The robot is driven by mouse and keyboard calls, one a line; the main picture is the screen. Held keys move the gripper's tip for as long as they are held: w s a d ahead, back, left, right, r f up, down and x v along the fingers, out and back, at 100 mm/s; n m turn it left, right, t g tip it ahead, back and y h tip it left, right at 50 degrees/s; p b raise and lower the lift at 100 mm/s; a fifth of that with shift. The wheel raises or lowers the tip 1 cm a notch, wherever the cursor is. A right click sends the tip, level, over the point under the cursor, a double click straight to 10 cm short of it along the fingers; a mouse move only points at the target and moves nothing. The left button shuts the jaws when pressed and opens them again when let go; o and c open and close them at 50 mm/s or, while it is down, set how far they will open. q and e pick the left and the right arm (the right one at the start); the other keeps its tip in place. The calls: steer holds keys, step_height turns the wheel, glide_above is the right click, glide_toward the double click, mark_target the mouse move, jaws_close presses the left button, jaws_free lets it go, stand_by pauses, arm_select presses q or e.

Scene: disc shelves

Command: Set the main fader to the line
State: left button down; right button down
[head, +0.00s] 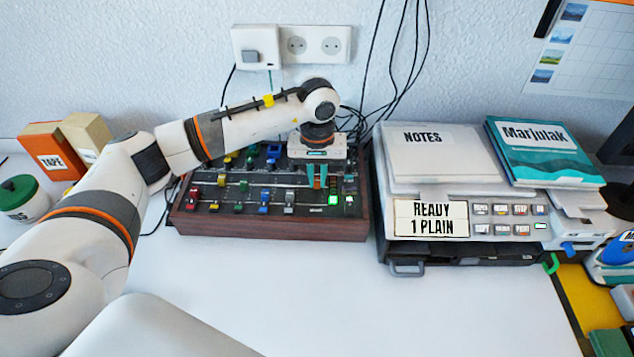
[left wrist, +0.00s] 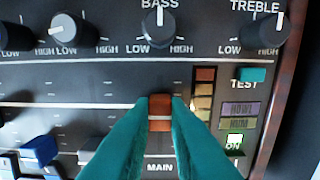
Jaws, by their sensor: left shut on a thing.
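The mixer (head: 268,227) is a dark panel in a wooden case, standing against the wall with rows of coloured faders. In the left wrist view, the main fader's orange-brown cap (left wrist: 160,112) with a pale stripe sits above the MAIN label (left wrist: 160,167). My left gripper (left wrist: 160,105) is shut on this cap, one teal finger on each side. A long pale line (left wrist: 70,105) crosses the panel left of the cap, close to the height of its stripe. In the head view, my left gripper (head: 317,184) points down at the mixer's right part. My right gripper is out of view.
Bass (left wrist: 160,28) and treble (left wrist: 265,30) knobs lie above the fader. A lit green button (left wrist: 235,140) sits to its right. A printer (head: 500,248) bearing NOTES (head: 435,155) stands right of the mixer. The front table (head: 330,300) is clear.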

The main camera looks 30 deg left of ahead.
mark_target(317, 180)
arm_select(q)
steer(key=c, duration=1.4)
jaws_free()
step_height(317, 180, up, 12)
